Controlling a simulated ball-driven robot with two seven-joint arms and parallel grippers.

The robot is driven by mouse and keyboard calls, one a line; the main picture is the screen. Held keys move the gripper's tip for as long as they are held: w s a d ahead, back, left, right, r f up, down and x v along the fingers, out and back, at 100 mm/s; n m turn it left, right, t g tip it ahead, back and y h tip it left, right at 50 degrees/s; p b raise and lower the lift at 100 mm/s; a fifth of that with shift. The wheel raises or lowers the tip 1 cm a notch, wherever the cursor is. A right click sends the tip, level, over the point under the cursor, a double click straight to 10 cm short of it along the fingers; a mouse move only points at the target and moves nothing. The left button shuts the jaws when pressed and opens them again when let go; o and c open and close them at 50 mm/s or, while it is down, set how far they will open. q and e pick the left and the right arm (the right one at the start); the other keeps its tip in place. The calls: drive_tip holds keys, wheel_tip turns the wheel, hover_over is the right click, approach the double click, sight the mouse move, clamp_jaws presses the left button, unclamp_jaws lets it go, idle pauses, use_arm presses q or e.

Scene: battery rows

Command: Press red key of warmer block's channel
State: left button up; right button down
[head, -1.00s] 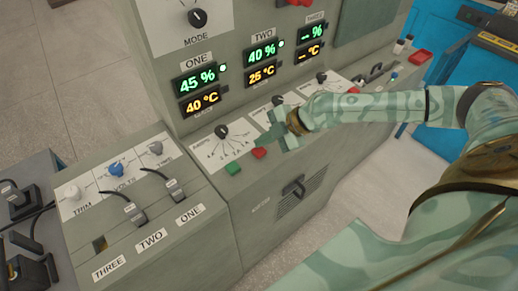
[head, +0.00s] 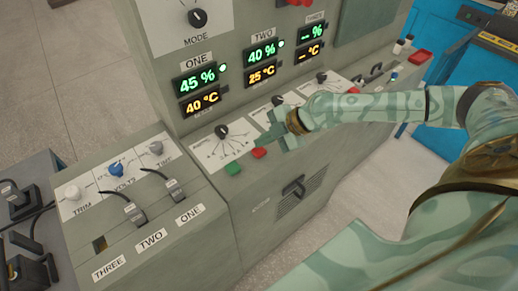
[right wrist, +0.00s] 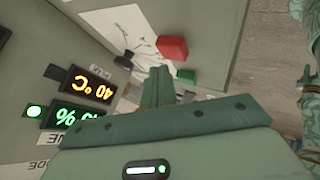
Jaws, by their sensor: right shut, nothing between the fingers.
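The channel ONE panel shows 45 % and 40 °C on its displays (head: 199,92); channel TWO's displays (head: 262,63) show 40 % and 25 °C. Channel ONE's red key (head: 259,152) sits on the sloped console beside a green key (head: 233,168). My right gripper (head: 264,140) is shut and empty, close above and beside the red key. In the right wrist view, my shut fingers (right wrist: 158,86) point toward the red key (right wrist: 172,48), with the green key (right wrist: 186,76) just right of them. I cannot tell whether the fingertips touch the red key. My left gripper is not in view.
A black dial (head: 222,131) stands left of the gripper on the channel ONE panel. Channel THREE's displays (head: 309,42) show dashes. A side box (head: 150,215) with plugged cables stands at the left. My right forearm crosses over the console's right part.

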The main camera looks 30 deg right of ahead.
sight(263, 150)
drive_tip(key=shift+f, duration=0.15)
drive_tip(key=shift+f, duration=0.25)
drive_tip(key=shift+f+b, duration=0.45)
drive_tip(key=shift+b, duration=0.1)
idle(0.7)
drive_tip(key=shift+r, duration=0.15)
drive_tip(key=shift+r+p, duration=0.6)
drive_tip(key=shift+r, duration=0.1)
wheel_tip(263, 150, up, 5)
drive_tip(key=p, duration=0.4)
drive_tip(key=shift+r, duration=0.1)
idle(0.3)
